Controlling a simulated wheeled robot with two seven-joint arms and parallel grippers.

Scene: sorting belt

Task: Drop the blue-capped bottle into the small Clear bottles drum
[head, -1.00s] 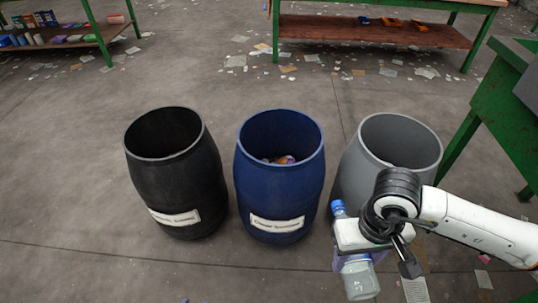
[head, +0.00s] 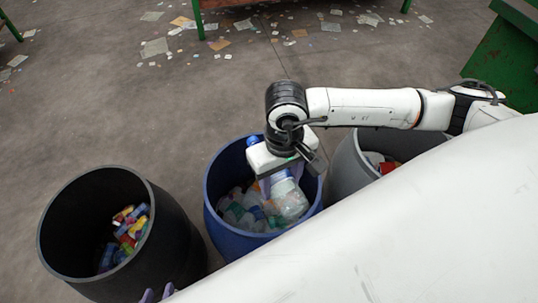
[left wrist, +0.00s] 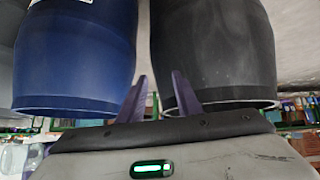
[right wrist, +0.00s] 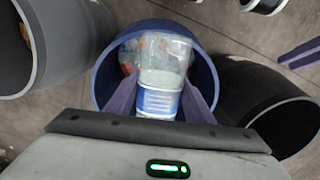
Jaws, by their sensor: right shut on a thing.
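The bottle (head: 287,192) is clear with a blue cap (head: 253,140) and is tilted. My right gripper (head: 284,173) is shut on it and holds it over the mouth of the blue drum (head: 211,207). The right wrist view shows the bottle (right wrist: 158,98) between the purple fingers, with the blue drum's rim (right wrist: 103,75) around it. Clear bottles (head: 240,212) lie inside this drum. Its label is not readable now. My left gripper (left wrist: 159,75) is open and empty in front of the blue and black drums; its purple tips (head: 157,294) show at the head view's bottom edge.
A black drum (head: 55,213) with colourful packages (head: 128,230) stands left of the blue one. A grey drum (head: 345,175) with items inside stands right, partly behind my arm. Papers litter the floor (head: 155,47). Green-framed furniture (head: 515,50) stands at the right.

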